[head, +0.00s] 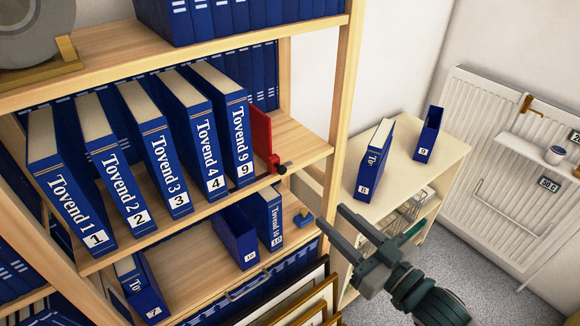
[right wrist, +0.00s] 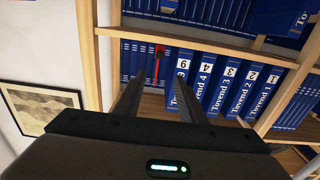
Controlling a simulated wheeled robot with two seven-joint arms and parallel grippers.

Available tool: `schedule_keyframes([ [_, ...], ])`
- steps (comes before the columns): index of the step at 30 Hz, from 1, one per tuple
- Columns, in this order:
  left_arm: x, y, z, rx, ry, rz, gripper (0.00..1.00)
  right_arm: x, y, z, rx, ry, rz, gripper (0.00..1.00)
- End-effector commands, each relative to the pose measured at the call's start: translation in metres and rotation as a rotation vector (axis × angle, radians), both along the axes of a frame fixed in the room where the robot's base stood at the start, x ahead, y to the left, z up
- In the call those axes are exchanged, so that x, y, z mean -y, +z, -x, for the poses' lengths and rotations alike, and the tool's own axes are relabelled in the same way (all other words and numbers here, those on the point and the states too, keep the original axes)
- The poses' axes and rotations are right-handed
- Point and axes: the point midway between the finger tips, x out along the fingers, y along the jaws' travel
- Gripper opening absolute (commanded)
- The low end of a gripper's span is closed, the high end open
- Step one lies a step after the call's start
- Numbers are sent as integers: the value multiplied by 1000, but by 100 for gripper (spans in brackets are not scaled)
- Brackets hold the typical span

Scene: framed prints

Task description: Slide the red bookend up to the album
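The red bookend (head: 262,136) stands upright on the middle shelf, to the right of the Tovend 9 album (head: 237,141). A black knob (head: 281,169) is at its front lower edge. In the right wrist view the red bookend (right wrist: 156,70) shows as a thin red strip left of the Tovend 9 album (right wrist: 182,90), with a narrow gap between them. My right gripper (head: 329,213) is open and empty, in front of the shelf and lower right of the knob. In the right wrist view its two fingers (right wrist: 158,88) point towards the bookend. My left gripper is not in view.
Albums Tovend 1 to 4 lean in a row left of album 9. The shelf's right post (head: 342,90) stands right of the bookend. A low cabinet (head: 405,172) with blue boxes is to the right. Framed prints (head: 290,300) lean below the shelves.

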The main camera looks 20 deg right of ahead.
Motion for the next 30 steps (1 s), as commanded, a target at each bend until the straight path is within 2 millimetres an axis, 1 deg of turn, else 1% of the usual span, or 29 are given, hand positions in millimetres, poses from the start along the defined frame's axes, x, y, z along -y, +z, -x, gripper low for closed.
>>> schedule_keyframes([
  [1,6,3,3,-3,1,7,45,0,2,1,-8,6,3,36],
  [6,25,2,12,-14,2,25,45,0,1,3,-16,10,3,36],
  [9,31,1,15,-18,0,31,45,1,1,2,-15,9,3,36],
  [14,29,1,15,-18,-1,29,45,0,1,2,-14,9,3,36],
  [20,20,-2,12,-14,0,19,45,-1,0,-2,-11,9,2,36],
  [24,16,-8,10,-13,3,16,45,-4,0,-9,-10,9,2,36],
  [30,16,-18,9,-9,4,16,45,-10,-1,-24,-9,9,4,36],
])
